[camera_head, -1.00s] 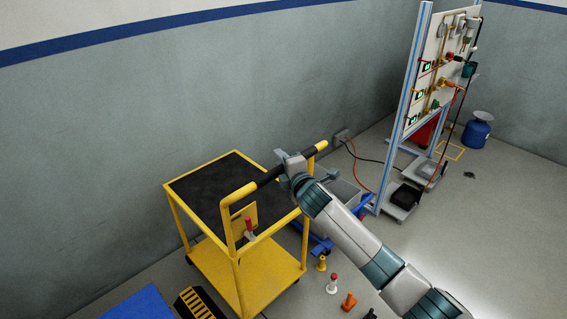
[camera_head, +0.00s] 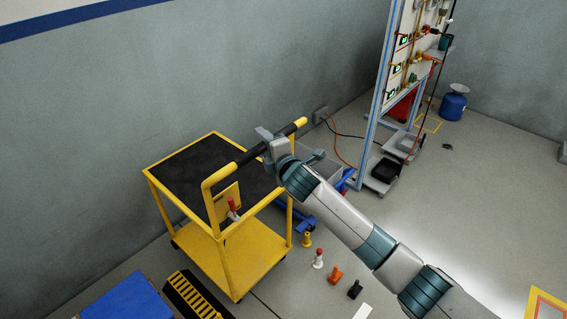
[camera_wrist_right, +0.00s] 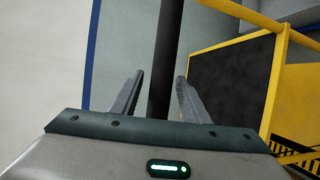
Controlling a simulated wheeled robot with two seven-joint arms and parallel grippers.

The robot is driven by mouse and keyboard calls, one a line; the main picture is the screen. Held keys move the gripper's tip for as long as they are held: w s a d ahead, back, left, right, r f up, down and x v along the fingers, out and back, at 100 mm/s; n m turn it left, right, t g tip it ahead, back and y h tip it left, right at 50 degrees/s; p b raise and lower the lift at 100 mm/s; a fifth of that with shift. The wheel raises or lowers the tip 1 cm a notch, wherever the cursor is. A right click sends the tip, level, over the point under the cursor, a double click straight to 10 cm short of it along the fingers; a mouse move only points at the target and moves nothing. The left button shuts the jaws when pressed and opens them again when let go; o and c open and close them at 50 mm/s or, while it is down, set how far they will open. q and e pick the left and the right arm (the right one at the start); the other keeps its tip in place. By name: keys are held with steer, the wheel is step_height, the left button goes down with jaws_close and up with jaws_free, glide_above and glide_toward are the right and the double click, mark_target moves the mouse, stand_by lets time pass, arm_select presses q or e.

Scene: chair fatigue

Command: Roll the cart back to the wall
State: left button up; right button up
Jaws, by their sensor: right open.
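The yellow cart (camera_head: 235,255) stands near the grey wall, with a black mat on its top deck (camera_head: 195,172) and a yellow lower shelf. Its raised handle has a black grip bar (camera_head: 247,157) between yellow ends. My right gripper (camera_head: 267,136) is at this bar. In the right wrist view the black bar (camera_wrist_right: 166,50) runs between the two spread fingers of the gripper (camera_wrist_right: 158,82), with gaps visible on both sides. The cart's black deck (camera_wrist_right: 230,80) shows to the right there. A red-and-white lever is on the cart's near side. My left gripper is out of view.
A blue block (camera_head: 125,298) and a black-and-yellow striped ramp (camera_head: 192,296) lie in front of the cart. Small pegs, one orange (camera_head: 336,274), stand to its right. A panel rack (camera_head: 375,110) and blue canister (camera_head: 453,103) are farther back.

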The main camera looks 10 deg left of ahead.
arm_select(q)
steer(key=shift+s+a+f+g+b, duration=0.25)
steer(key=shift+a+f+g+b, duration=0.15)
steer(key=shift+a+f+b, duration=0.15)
arm_select(e)
steer(key=v, duration=1.4)
steer(key=shift+a, duration=0.1)
steer(key=s+d+f+m+g+h, duration=0.15)
steer(key=d+f+m, duration=0.25)
steer(key=f, duration=0.7)
steer(key=s+d+f+m+h, duration=0.15)
steer(key=d+f+m, duration=0.3)
steer(key=f, duration=0.75)
steer(key=s+d+f+m+g+h, duration=0.1)
steer(key=s+d+f+m, duration=0.25)
steer(key=f, duration=0.75)
steer(key=s+d+f+m+g+h, duration=0.1)
steer(key=s+d+f+m, duration=0.2)
steer(key=s+f, duration=0.6)
steer(key=s+d+f+m+g+h, duration=0.1)
steer(key=s+d+f+m, duration=0.3)
steer(key=s+f, duration=0.5)
steer(key=s+d+f+m+g+h, duration=0.1)
steer(key=s+d+f+m, duration=0.3)
steer(key=s+f, duration=0.5)
steer(key=s+d+g, duration=0.1)
steer(key=s+d, duration=0.1)
steer(key=s, duration=0.3)
steer(key=shift+d+f, duration=0.15)
steer(key=shift+f, duration=0.25)
